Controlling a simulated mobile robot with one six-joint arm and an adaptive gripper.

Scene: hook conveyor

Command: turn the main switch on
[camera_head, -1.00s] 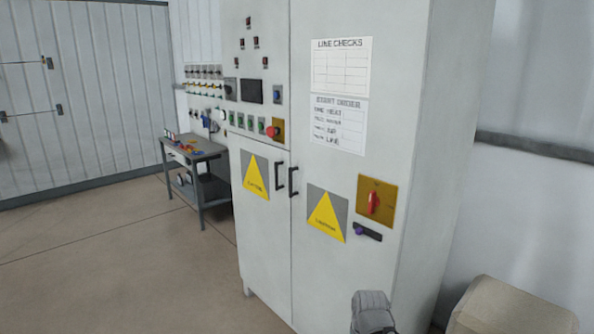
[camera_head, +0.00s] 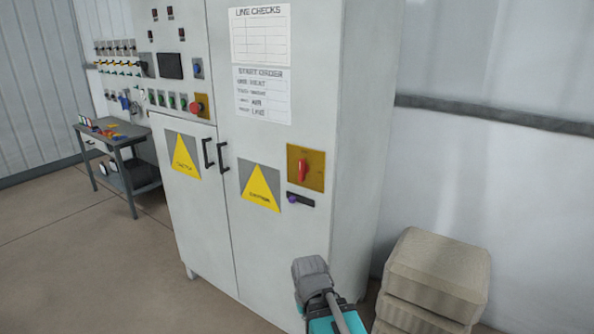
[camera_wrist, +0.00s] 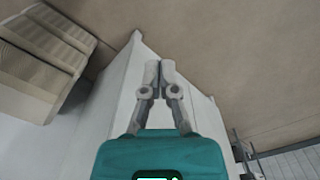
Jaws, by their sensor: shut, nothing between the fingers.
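The main switch (camera_head: 303,169) is a red rotary handle on a yellow plate, on the right door of the grey cabinet (camera_head: 262,60). Its handle looks close to upright, tilted slightly. In the wrist view my gripper (camera_wrist: 160,66) has its two fingers together with nothing between them, and the pale cabinet (camera_wrist: 125,85) lies beyond them. In the head view only part of my arm shows at the bottom, below the switch and apart from it; my fingertips are not visible there. The switch does not show in the wrist view.
A dark bar with a purple knob (camera_head: 293,199) sits just below the switch. Stacked beige sacks (camera_head: 440,265) stand right of the cabinet; they also show in the wrist view (camera_wrist: 45,50). A workbench (camera_head: 130,150) stands at the left. The floor at left is clear.

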